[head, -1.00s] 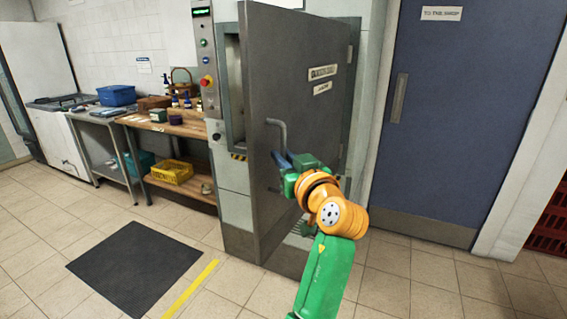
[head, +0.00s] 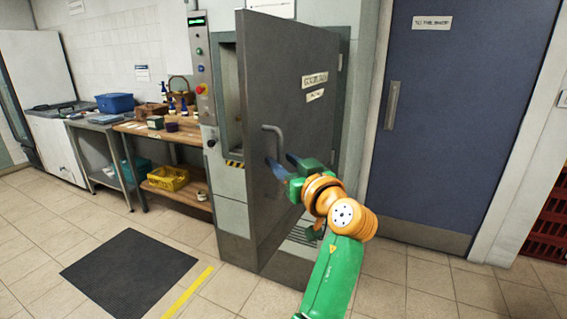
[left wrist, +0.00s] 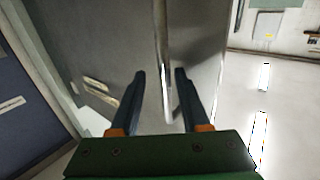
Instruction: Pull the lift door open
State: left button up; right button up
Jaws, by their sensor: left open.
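The grey lift door (head: 290,85) stands ajar, swung out from its frame, with two pale labels on its face. Its bar handle (head: 276,138) is on the left edge of the face in the head view. My left gripper (head: 277,162) is open at the handle's lower part, its dark fingers pointing at the door. In the left wrist view the fingers of the gripper (left wrist: 159,75) are apart, with the handle (left wrist: 164,75) showing between them. I cannot tell whether they touch it. My right gripper is not in view.
A control panel (head: 201,70) is left of the door. A wooden bench (head: 170,130) with bottles and a yellow crate (head: 167,178) stand further left. A blue door (head: 440,120) is at the right. The tiled floor around the dark mat (head: 128,270) is clear.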

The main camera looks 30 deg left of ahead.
pick_arm(q)
jog(key=shift+s, duration=0.1)
jog(key=b+v, duration=0.3)
jog(key=v, duration=0.4)
jog(key=shift+f, duration=0.15)
